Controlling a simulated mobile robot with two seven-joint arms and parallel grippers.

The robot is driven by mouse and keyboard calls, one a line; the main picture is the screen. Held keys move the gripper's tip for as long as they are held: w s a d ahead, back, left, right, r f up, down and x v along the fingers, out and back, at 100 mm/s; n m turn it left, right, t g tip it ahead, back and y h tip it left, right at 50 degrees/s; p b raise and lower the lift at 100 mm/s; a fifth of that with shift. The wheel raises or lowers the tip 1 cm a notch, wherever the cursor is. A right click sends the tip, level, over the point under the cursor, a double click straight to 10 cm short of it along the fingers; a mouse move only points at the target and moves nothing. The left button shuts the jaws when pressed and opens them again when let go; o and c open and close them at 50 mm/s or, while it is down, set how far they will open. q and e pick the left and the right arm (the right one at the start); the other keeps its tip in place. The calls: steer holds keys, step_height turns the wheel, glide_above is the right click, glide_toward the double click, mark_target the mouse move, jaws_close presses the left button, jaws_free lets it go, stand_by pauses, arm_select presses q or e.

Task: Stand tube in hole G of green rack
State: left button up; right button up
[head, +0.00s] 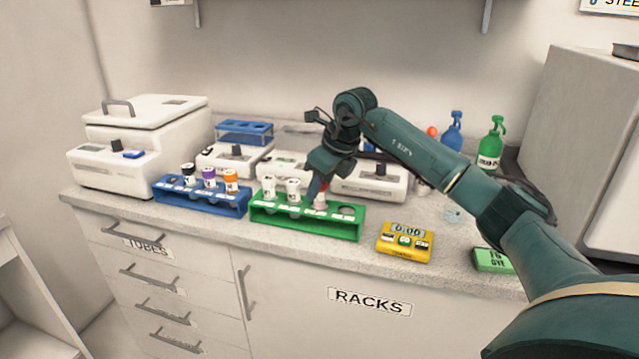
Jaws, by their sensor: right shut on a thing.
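The green rack (306,228) stands near the front of the counter, with a row of holes and small labels too small to read. Two white-capped tubes (293,189) stand upright in its left part. My right gripper (318,188) points down over the right half of the rack. It is shut on a tube with a pale pink top (320,203), which is at or in a hole there; the fingers partly hide it and I cannot tell how deep it sits. The rack's rightmost hole looks empty. My left gripper is not in view.
A blue rack (200,198) with several capped tubes stands just left of the green rack. A yellow timer (404,242) and a green box (492,260) lie to the right. White devices (235,158) line the back. Blue (452,132) and green bottles (491,145) stand at back right.

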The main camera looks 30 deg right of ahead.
steer(key=shift+f, duration=0.45)
steer(key=o, duration=1)
steer(key=v, duration=1.3)
steer(key=shift+r, duration=0.1)
